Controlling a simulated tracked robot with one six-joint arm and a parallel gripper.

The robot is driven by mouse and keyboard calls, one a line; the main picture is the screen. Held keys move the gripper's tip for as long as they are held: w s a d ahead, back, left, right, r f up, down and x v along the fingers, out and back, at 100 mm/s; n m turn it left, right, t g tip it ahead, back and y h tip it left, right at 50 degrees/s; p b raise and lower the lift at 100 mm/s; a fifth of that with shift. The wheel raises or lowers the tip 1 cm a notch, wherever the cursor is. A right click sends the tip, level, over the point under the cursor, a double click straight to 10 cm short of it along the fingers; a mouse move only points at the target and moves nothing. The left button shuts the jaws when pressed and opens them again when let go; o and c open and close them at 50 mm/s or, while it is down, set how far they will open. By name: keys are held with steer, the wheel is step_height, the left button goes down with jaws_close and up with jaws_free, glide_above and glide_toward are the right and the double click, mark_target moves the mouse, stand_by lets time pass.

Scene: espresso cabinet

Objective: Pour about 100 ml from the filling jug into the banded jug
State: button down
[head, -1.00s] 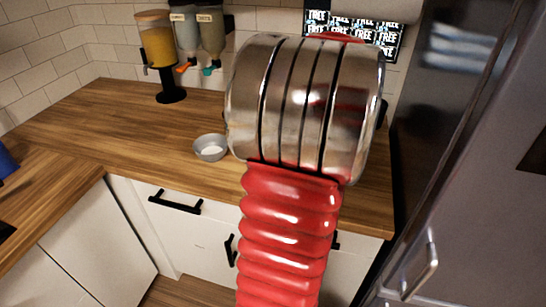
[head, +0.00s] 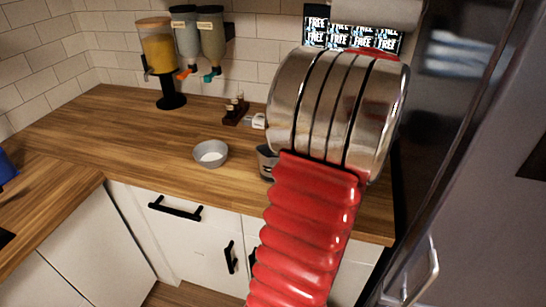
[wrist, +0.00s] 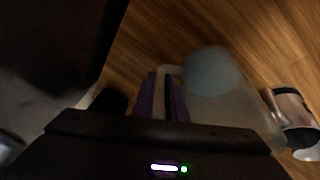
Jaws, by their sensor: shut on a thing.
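In the wrist view my gripper (wrist: 162,92) has its purple fingers shut on the handle side of a pale translucent jug, which I take as the filling jug (wrist: 222,108). A blurred blue-grey round patch shows at its far end; I cannot tell its fill level. A shiny metal vessel with a dark band, apparently the banded jug (wrist: 290,105), stands to the right of it on the wood. In the head view a metal vessel, apparently the same one (head: 266,162), is mostly hidden behind my red arm. My gripper and the held jug are hidden there.
A grey bowl (head: 210,154) with white contents stands on the wooden counter (head: 120,140). A small dark rack (head: 236,110) is behind it. Dispensers (head: 160,55) stand at the back left. A tall metal fridge-like unit (head: 460,150) closes off the right.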

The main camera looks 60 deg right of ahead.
steer(key=shift+s+d+f+m+t+y+b, duration=0.2)
steer(key=shift+f+t+b, duration=0.35)
steer(key=shift+f, duration=0.2)
steer(key=shift+s+d+f+m+t+y+b, duration=0.1)
steer(key=shift+s+f+t+y+b, duration=0.1)
steer(key=shift+f+t+b, duration=0.35)
steer(key=shift+f, duration=0.15)
